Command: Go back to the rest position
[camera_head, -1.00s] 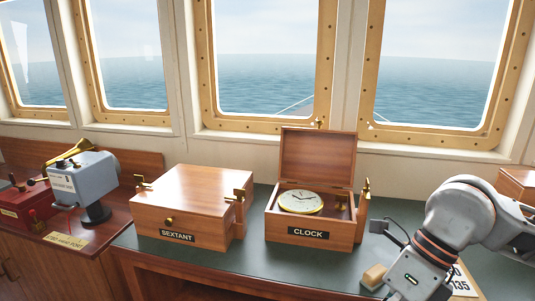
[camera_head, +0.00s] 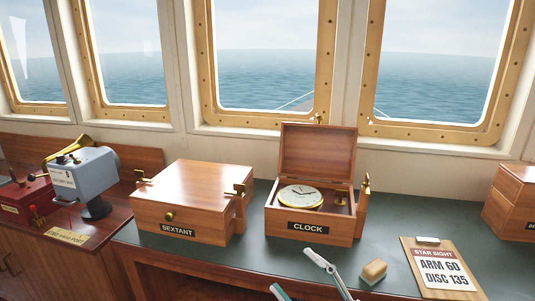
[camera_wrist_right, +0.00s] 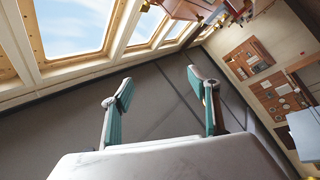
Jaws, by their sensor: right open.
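My right gripper (camera_head: 300,272) shows at the bottom edge of the head view, in front of the clock box. Its two fingers are spread with nothing between them. In the right wrist view the same gripper (camera_wrist_right: 160,98) is open and empty, with teal finger pads. My left gripper is in neither view. The clock box (camera_head: 325,228) stands open on the counter with a round white-faced clock (camera_head: 300,197) inside. The sextant box (camera_head: 185,200) is closed, left of it.
A clipboard reading ARM 60 DISC 135 (camera_head: 441,268) and a tan block (camera_head: 374,271) lie on the green counter (camera_head: 400,225). Another wooden box (camera_head: 512,205) stands at the right edge. A grey-blue device (camera_head: 83,177) stands on the lower left cabinet. Windows line the back.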

